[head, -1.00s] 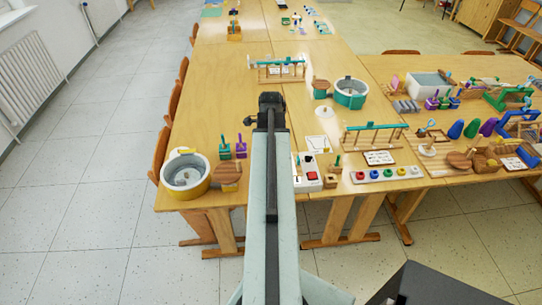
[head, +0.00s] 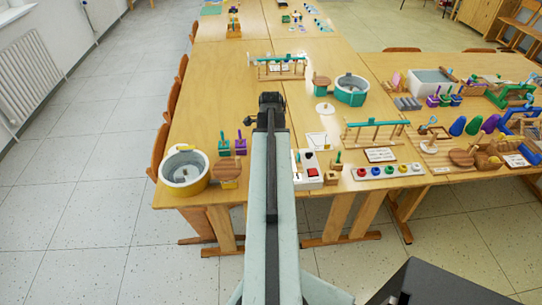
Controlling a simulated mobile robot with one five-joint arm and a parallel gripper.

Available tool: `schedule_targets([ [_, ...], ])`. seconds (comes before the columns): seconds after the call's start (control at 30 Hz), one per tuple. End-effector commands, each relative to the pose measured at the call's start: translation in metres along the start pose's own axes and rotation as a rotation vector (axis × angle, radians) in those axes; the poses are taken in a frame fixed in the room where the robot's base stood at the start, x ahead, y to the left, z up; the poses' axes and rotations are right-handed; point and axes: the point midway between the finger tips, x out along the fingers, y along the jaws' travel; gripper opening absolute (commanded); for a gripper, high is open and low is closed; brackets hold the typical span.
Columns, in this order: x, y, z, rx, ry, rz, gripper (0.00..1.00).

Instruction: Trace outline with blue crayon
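My arm reaches forward over the near table (head: 215,95). My gripper (head: 270,98) is at its far end, small and dark, seen from behind. I cannot tell whether its fingers are open or shut, or whether anything is in them. I cannot make out a blue crayon for certain at this size.
A round yellow-and-white tub (head: 184,171) stands at the near left corner. A teal tub (head: 350,90), wooden racks (head: 376,132) and a white panel with a red part (head: 307,170) stand to the right. The table left of the gripper is mostly bare.

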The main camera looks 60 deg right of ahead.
Motion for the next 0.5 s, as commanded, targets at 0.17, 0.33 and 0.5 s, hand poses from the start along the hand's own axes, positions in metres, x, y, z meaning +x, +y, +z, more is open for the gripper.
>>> schedule_targets([
  [0.17,0.0047,0.0,0.0,0.0,0.0,0.0,0.0],
  [0.33,0.0081,0.0,0.0,0.0,0.0,0.0,0.0],
  [0.5,0.0079,0.0,-0.0001,0.0,0.0,0.0,0.0],
])
